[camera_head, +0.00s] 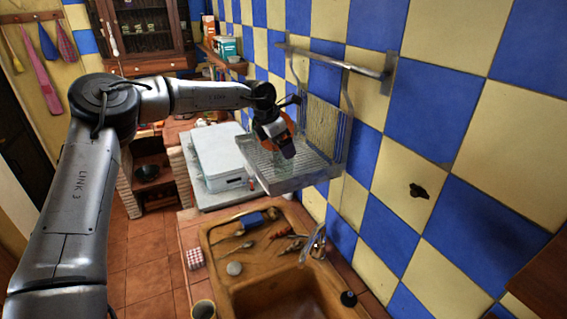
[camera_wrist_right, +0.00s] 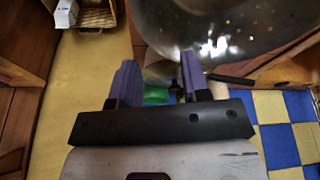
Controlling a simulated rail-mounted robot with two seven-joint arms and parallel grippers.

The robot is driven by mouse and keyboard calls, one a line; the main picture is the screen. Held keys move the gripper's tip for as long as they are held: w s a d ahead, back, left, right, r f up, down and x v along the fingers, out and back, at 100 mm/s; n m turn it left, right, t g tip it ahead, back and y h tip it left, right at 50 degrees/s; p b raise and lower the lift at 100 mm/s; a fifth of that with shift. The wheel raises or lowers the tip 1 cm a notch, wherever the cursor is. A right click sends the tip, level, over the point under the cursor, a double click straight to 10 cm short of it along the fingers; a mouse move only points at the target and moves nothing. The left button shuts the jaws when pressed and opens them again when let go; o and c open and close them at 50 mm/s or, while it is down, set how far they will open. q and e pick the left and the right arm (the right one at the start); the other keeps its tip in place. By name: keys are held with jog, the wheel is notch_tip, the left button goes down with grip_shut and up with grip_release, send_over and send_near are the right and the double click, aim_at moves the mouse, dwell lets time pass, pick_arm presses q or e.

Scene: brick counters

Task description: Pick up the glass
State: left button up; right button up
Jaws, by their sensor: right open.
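A pale greenish see-through shape, which looks like the glass (camera_head: 281,167), stands on the wall-mounted metal rack (camera_head: 262,180) in the head view. My left gripper (camera_head: 286,150) reaches over the rack from the left and points down right at this shape. I cannot tell whether its fingers are apart or touch the glass. My right gripper (camera_wrist_right: 158,78) shows only in the right wrist view. Its two purple fingers stand apart, with nothing held between them.
A wooden sink (camera_head: 270,270) with a tap and small items lies below the rack. A white box (camera_head: 217,157) stands left of the rack. In the right wrist view, a large metal pan (camera_wrist_right: 225,25) and a green object (camera_wrist_right: 156,95) are beyond the fingers.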

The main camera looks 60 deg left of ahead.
pick_arm(q)
jog(key=shift+p+x, duration=0.3)
jog(key=shift+x, duration=1.6)
jog(key=shift+w, duration=0.1)
jog(key=shift+r, duration=0.1)
jog(key=c, duration=1.1)
